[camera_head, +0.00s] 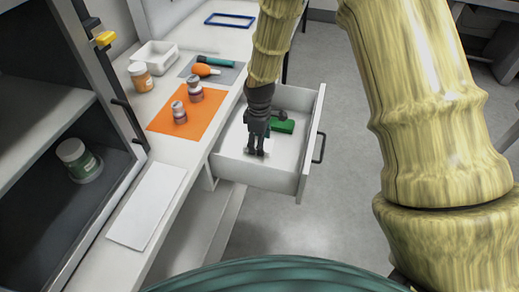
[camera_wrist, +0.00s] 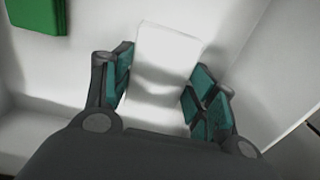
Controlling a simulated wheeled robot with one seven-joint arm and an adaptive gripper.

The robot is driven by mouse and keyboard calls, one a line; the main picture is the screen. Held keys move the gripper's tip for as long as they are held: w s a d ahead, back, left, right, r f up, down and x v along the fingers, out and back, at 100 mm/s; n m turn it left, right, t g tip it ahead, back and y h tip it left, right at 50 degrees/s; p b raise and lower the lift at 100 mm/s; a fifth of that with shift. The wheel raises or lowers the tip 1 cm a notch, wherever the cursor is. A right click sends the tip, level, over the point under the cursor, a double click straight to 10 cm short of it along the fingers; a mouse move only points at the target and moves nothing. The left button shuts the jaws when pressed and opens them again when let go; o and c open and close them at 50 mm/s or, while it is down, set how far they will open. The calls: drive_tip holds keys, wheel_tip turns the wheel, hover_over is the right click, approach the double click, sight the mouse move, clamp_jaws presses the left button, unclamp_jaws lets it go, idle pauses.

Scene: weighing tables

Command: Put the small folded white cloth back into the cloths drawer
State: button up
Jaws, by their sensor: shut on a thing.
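The small folded white cloth (camera_wrist: 166,55) is between the two fingers of my gripper (camera_head: 257,151) in the wrist view. My gripper is shut on it, pointing down inside the open drawer (camera_head: 264,177). The drawer has white walls and a dark handle on its right side. In the head view the cloth is hard to tell from the white drawer floor behind the fingers. I cannot tell whether the cloth touches the floor. A green folded item (camera_head: 283,126) lies in the drawer beside my gripper; it also shows at the upper left of the wrist view (camera_wrist: 37,15).
Left of the drawer, the counter holds an orange mat (camera_head: 196,122) with two small bottles, a grey mat (camera_head: 226,74) with tools, a white bin (camera_head: 154,54), an orange jar (camera_head: 141,77) and a white sheet (camera_head: 147,207).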

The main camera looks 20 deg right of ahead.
drive_tip(key=shift+f, duration=2.4)
drive_tip(key=o, duration=0.9)
drive_tip(key=shift+f, duration=0.1)
drive_tip(key=shift+r+b, duration=0.3)
drive_tip(key=shift+r, duration=5.8)
